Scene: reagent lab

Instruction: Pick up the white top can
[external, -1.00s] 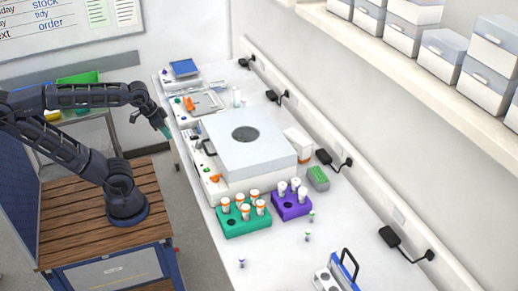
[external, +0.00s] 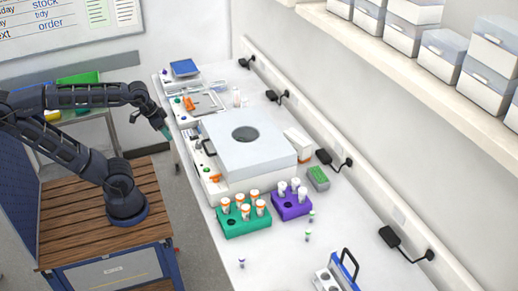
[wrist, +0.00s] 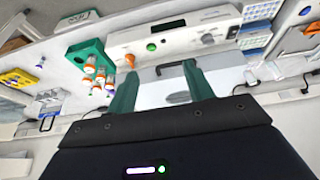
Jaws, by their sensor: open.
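I cannot tell for sure which object is the white top can. White-topped containers (external: 282,187) stand in a purple rack (external: 291,208), beside the green rack (external: 246,226) of orange-and-white containers (external: 254,196). My gripper (external: 166,131) hangs at the bench's left edge, well apart from all of these. In the wrist view, its two teal fingers (wrist: 160,90) are spread with nothing between them. The green rack (wrist: 92,50) shows there at upper left.
A large white machine (external: 245,150) with a round dark window fills the middle of the bench. Small vials (external: 308,236) and a blue-handled holder (external: 338,272) stand at the front right. Free bench shows around the vials. A shelf with boxes (external: 443,55) is above right.

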